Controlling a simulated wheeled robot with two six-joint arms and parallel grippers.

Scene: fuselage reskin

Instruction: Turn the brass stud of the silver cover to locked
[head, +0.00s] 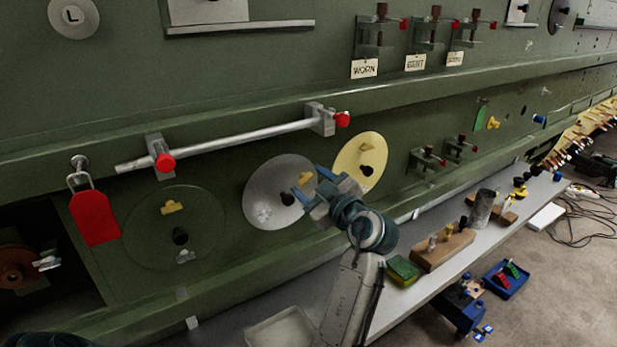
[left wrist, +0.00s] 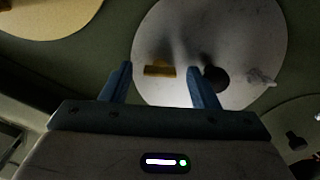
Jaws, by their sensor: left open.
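The silver cover (head: 265,182) is a round grey disc on the green fuselage skin, between the green cover (head: 150,225) and the yellow cover (head: 347,160). In the left wrist view the silver cover (left wrist: 225,30) carries a brass stud (left wrist: 160,71), a black knob (left wrist: 215,79) and a small silver fitting (left wrist: 262,78). The stud's bar lies roughly level in that view. In the left wrist view the stud appears between my fingertips (left wrist: 161,70); contact cannot be told.
A silver rail (head: 235,140) with red-knobbed clamps runs above the covers. A red tag (head: 95,218) hangs at left. Below is a grey ledge (head: 300,322) with a green-yellow sponge (head: 403,270) and a wooden block (head: 443,250). A blue tray (head: 506,279) sits lower right.

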